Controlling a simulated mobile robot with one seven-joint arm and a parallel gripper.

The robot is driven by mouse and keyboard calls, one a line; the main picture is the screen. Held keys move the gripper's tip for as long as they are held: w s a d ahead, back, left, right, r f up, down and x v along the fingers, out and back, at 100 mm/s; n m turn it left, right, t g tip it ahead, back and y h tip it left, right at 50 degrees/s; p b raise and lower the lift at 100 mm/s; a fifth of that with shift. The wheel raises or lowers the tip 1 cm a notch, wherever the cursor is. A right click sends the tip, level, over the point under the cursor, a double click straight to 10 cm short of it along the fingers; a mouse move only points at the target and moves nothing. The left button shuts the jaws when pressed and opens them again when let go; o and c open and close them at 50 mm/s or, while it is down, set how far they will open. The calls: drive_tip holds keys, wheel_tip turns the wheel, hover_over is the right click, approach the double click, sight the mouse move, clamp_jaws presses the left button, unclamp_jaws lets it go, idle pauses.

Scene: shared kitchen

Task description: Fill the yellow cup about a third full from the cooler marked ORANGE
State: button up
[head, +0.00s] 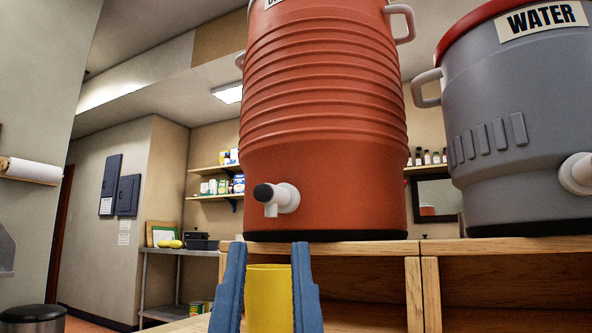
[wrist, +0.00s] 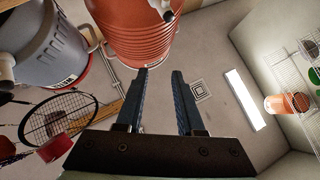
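The orange cooler (head: 325,130) stands on a wooden shelf; its label is almost wholly cut off at the top edge. Its white spigot with a dark knob (head: 275,198) faces me. The upright yellow cup (head: 268,297) shows below the spigot; its base is cut off and its inside is hidden. My gripper (head: 272,250) points up, one blue finger on each side of the cup in the head view. In the wrist view my gripper (wrist: 162,72) has its fingers apart with nothing visible between them. The cup does not show there, but the orange cooler (wrist: 135,30) does.
A grey cooler (head: 515,125) with a red lid, marked WATER (head: 542,20), stands to the right. The wooden shelf (head: 500,245) under the coolers has upright dividers. A metal side table (head: 180,252) and a dark bin (head: 32,318) are at the left.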

clamp_jaws()
idle(1.2)
